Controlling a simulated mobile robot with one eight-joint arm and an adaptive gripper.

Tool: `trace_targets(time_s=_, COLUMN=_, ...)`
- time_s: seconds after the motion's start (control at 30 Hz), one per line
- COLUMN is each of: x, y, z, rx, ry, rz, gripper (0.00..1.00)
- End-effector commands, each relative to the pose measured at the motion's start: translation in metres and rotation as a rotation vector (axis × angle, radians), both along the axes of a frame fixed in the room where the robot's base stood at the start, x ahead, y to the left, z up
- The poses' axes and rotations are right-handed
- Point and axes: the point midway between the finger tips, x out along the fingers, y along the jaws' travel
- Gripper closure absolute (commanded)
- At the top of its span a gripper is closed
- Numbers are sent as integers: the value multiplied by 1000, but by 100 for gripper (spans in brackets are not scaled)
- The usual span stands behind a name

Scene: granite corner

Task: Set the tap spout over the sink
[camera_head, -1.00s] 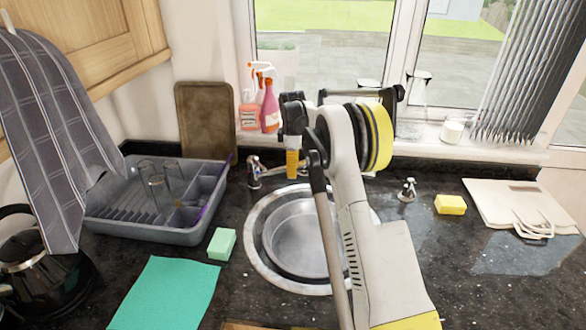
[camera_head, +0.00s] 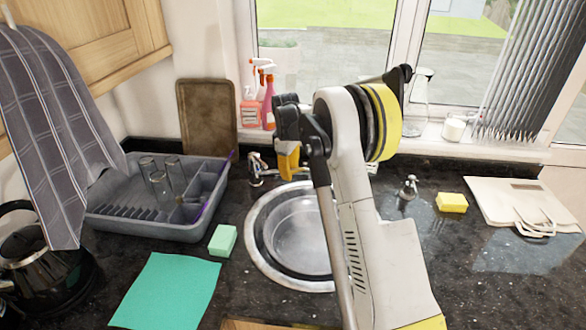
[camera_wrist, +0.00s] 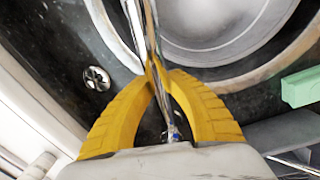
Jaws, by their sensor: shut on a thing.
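The chrome tap (camera_head: 256,171) stands behind the round steel sink (camera_head: 262,270). My gripper (camera_wrist: 152,68) has its yellow fingers closed around the tap's thin chrome spout (camera_wrist: 138,25) in the wrist view. There the spout runs up past the fingertips and across the sink rim (camera_wrist: 275,62), by one side of the bowl. In the head view my gripper (camera_head: 288,165) is at the back edge of the sink, just right of the tap base. My arm hides the sink's right side and most of the spout there.
A grey dish rack (camera_head: 140,232) with glasses stands left, a green sponge (camera_head: 222,240) and teal cloth (camera_head: 165,290) in front. A small chrome fitting (camera_head: 408,190), yellow sponge (camera_head: 452,203) and cream bag (camera_head: 510,200) lie right. Spray bottles (camera_head: 250,108) stand at the window.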

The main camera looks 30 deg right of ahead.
Motion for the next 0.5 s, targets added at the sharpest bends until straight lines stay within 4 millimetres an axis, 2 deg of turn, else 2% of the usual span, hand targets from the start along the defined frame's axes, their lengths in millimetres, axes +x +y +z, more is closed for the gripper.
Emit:
trace_targets(time_s=0.2, x=-12, y=21, z=0, rx=0, ry=1, rz=-153, gripper=100)
trace_targets(time_s=0.5, x=-19, y=38, z=0, rx=1, ry=1, rz=-290, gripper=100)
